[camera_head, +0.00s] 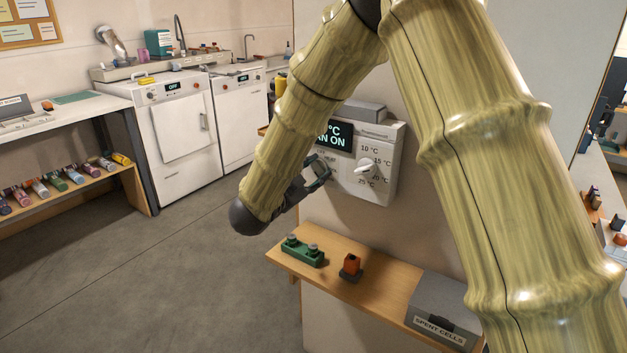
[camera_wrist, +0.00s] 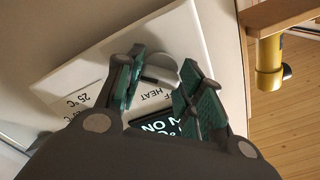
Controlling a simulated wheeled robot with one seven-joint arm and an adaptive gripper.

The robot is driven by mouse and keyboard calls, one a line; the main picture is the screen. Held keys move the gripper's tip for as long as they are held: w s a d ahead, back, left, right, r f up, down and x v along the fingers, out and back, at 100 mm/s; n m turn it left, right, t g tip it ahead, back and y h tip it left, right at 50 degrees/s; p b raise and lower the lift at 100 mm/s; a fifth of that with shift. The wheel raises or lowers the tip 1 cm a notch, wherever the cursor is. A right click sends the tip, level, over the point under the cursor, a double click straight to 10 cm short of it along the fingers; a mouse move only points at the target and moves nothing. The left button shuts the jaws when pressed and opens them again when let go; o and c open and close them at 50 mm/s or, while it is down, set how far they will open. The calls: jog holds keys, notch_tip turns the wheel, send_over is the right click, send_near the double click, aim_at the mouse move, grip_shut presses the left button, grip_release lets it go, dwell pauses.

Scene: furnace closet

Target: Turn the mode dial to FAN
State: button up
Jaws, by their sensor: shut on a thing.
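The white thermostat panel (camera_head: 388,147) is mounted on the wall. Its dark display (camera_head: 341,134) is partly hidden by my arm; the visible letters read "°C" and "AN ON". My gripper (camera_head: 318,170) is at the panel's left side, covering the mode dial in the head view. In the wrist view, the pale grey mode dial (camera_wrist: 164,68) sits between the green finger pads of my gripper (camera_wrist: 156,84), which is shut on it. Labels "HEAT" and part of "OFF" show beside the dial; its pointing direction is unclear. The white temperature dial (camera_head: 367,168) is to the right, untouched.
Below the panel, a wooden shelf (camera_head: 385,298) holds a green holder (camera_head: 303,252), an orange block (camera_head: 351,264) and a grey "SPENT CELLS" box (camera_head: 440,305). White appliances (camera_head: 180,135) stand at the back left. A yellow cylinder (camera_wrist: 268,65) is right in the wrist view.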

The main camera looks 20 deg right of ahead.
jog(key=shift+m, duration=0.4)
jog(key=o, duration=1)
jog(key=v, duration=1.2)
jog(key=shift+d, duration=0.1)
